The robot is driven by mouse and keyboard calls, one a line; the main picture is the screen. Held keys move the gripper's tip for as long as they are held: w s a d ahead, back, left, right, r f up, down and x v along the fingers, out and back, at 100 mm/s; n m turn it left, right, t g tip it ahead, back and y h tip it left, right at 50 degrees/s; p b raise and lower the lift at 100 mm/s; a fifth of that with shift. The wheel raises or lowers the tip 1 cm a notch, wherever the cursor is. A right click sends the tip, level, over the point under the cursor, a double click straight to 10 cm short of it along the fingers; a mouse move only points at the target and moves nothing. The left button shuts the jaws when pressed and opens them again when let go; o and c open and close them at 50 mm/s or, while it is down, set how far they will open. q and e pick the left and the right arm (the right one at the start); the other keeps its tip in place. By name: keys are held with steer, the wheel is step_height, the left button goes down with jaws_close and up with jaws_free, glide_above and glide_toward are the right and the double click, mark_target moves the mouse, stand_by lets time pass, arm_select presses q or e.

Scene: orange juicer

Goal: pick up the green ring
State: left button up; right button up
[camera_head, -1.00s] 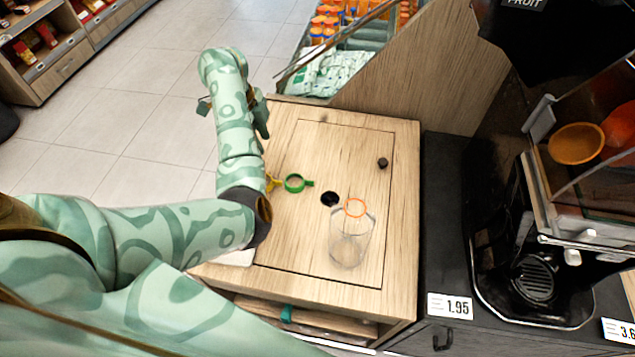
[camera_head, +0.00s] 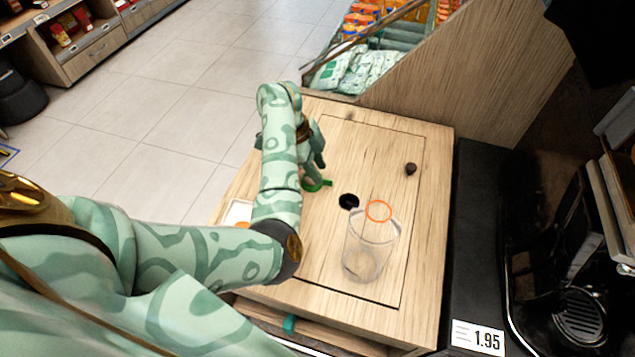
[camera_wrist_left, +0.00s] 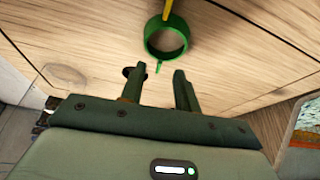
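The green ring (camera_head: 313,187) lies on the wooden counter top (camera_head: 335,130), partly hidden by my left gripper in the head view. In the left wrist view the green ring (camera_wrist_left: 165,54) is just beyond the fingertips, with a small green tab pointing toward them. My left gripper (camera_head: 317,164) is over the counter beside the ring. In the left wrist view the left gripper (camera_wrist_left: 158,72) is open, with its two fingers apart and nothing between them. My right gripper is not in view.
A small dark knob (camera_head: 411,169) is further back. A yellow piece (camera_wrist_left: 167,9) adjoins the ring. A wooden panel (camera_head: 470,75) rises behind the counter.

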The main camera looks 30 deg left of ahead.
mark_target(323, 177)
arm_select(q)
steer(key=b+x, duration=0.1)
steer(key=x, duration=0.2)
steer(key=shift+w+d+f, duration=0.1)
steer(key=shift+d+f, duration=0.05)
steer(key=shift+f, duration=0.15)
steer(key=shift+r, duration=0.15)
jaws_close()
